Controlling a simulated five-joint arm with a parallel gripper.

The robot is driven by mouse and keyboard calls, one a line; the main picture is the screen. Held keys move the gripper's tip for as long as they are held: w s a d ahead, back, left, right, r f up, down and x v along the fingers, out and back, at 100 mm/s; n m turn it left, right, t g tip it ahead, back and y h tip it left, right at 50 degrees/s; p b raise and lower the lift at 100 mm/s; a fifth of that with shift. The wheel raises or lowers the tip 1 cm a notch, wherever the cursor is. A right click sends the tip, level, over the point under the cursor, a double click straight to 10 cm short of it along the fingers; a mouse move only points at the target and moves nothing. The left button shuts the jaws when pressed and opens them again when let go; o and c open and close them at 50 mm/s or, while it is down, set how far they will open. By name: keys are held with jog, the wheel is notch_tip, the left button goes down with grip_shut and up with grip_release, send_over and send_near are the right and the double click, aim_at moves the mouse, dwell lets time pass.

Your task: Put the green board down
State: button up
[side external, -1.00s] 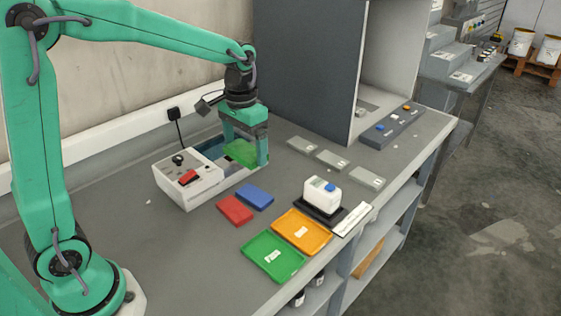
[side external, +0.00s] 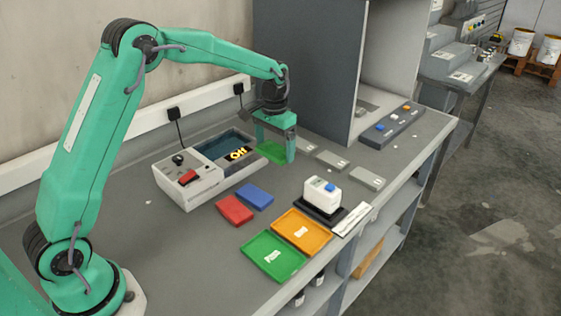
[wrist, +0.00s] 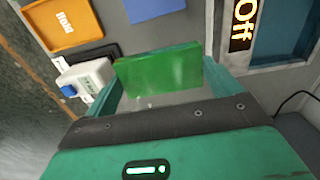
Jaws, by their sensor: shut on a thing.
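My gripper (side external: 276,149) is shut on the green board (side external: 269,153), with a finger at either end of it. They are above the bench (side external: 345,205), just right of the grey box with the open basin (side external: 222,152). In the wrist view the green board (wrist: 160,72) sits between my fingers, its broad face showing. I cannot tell exactly how high it is held. A green tray (side external: 258,247) and an orange tray (side external: 300,215) lie near the bench's front edge, each with a white label.
The box's display (side external: 238,154) glows "Off". Red (side external: 235,210) and blue (side external: 255,196) boards lie left of the trays. Flat grey blocks (side external: 332,160) lie behind. The bench between board and bottle is clear.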

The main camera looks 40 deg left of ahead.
aim_at(277, 147)
jog(key=shift+w+a+f, duration=0.3)
jog(key=shift+w+f, duration=0.45)
jog(key=shift+f, duration=0.1)
jog(key=shift+f, duration=4.7)
jog(key=shift+f, duration=0.2)
jog(key=o, duration=0.7)
jog(key=shift+r, duration=0.15)
jog(key=shift+s+d+r, duration=0.1)
jog(key=shift+r, duration=3.7)
